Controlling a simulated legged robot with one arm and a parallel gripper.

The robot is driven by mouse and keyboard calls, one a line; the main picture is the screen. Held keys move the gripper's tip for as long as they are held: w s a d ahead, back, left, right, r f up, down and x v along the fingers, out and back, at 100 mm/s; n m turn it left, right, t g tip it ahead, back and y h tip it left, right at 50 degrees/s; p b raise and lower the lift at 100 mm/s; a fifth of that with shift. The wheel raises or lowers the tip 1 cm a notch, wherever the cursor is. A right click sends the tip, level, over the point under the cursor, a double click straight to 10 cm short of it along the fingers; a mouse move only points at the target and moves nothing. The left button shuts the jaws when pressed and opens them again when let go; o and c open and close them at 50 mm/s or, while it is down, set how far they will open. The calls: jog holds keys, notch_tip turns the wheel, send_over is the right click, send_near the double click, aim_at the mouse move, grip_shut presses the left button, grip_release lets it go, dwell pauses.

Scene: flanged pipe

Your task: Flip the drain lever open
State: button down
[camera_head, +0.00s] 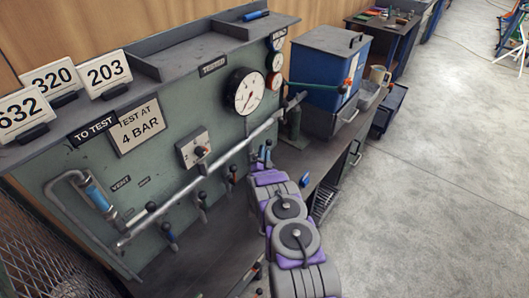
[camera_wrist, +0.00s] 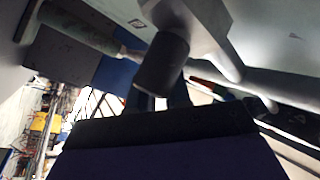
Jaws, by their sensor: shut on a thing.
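A grey-green test panel (camera_head: 190,125) carries a long metal pipe (camera_head: 215,165) with several dark-knobbed levers along it. One lever (camera_head: 202,197) and another (camera_head: 168,232) hang below the pipe to the left of my gripper. My gripper (camera_head: 262,158) is at the panel, below the big gauge and near the pipe's right part. In the wrist view my gripper (camera_wrist: 162,98) is shut on a dark cylindrical lever handle (camera_wrist: 162,65) under a pale metal part. My arm hides much of this lever in the head view. I cannot read a drain label.
A round gauge (camera_head: 245,91) sits above my gripper. A red-and-teal handle (camera_head: 346,86) is at the right by a blue bin (camera_head: 328,68). A blue object (camera_head: 304,180) lies on the bench right of my arm. Open floor (camera_head: 440,170) lies to the right.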

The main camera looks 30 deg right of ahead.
jog(key=shift+r, duration=0.1)
dwell(0.3)
jog(key=c, duration=1.4)
grip_release()
jog(key=shift+c, duration=0.2)
jog(key=shift+a, duration=0.1)
jog(key=p+v, duration=0.3)
jog(key=v, duration=1.4)
jog(key=shift+f, duration=0.45)
